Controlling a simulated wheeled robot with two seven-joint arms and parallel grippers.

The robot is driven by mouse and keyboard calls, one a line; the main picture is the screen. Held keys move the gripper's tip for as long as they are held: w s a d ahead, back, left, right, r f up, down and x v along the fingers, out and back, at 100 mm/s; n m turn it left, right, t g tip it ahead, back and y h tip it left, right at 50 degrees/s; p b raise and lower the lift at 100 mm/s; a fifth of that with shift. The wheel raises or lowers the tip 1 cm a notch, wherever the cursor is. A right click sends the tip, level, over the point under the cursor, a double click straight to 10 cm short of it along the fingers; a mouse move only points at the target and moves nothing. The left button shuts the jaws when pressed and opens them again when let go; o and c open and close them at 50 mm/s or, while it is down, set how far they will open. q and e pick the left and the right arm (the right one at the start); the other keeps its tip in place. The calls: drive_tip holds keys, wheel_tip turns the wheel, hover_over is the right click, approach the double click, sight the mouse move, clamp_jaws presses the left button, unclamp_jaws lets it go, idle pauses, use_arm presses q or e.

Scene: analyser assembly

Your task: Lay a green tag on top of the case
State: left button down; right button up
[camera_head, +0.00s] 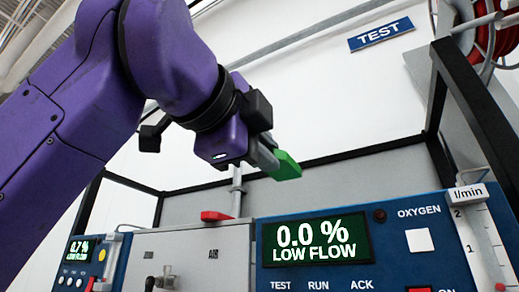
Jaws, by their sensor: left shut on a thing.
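My left gripper (270,158) comes in from the upper left on its purple arm and is shut on a green tag (286,166). It holds the tag in the air, above and behind the front panels in the picture. The analyser case (410,247) with a blue front stands at the lower right. Its display reads "0.0 % LOW FLOW". The top of the case is hardly visible from this low angle. My right gripper is not in view.
A grey unit (188,252) marked "AIR" stands in the middle with a red tag (216,216) at its top edge. Another blue analyser (97,262) is at the lower left. A black frame post (478,125) and a flow tube (478,240) stand at the right.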

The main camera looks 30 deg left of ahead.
sight(287, 174)
use_arm(q)
drive_tip(key=w, duration=0.3)
drive_tip(key=w+d, duration=0.1)
drive_tip(key=shift+w+d+f, duration=0.1)
drive_tip(key=shift+w+f, duration=0.15)
drive_tip(key=shift+w, duration=0.05)
drive_tip(key=shift+w+a+f+p, duration=0.15)
drive_tip(key=shift+w+p, duration=0.1)
drive_tip(key=shift+w, duration=0.4)
drive_tip(key=shift+w+a+p, duration=0.1)
drive_tip(key=shift+w+p, duration=0.15)
drive_tip(key=shift+w, duration=0.35)
drive_tip(key=w, duration=0.1)
drive_tip(key=w+f, duration=0.1)
drive_tip(key=w, duration=0.1)
drive_tip(key=w+f, duration=0.1)
drive_tip(key=w, duration=0.1)
drive_tip(key=shift+w+d+f+b, duration=0.15)
drive_tip(key=shift+d+b, duration=0.1)
drive_tip(key=shift+b, duration=0.15)
drive_tip(key=c, duration=1)
unclamp_jaws()
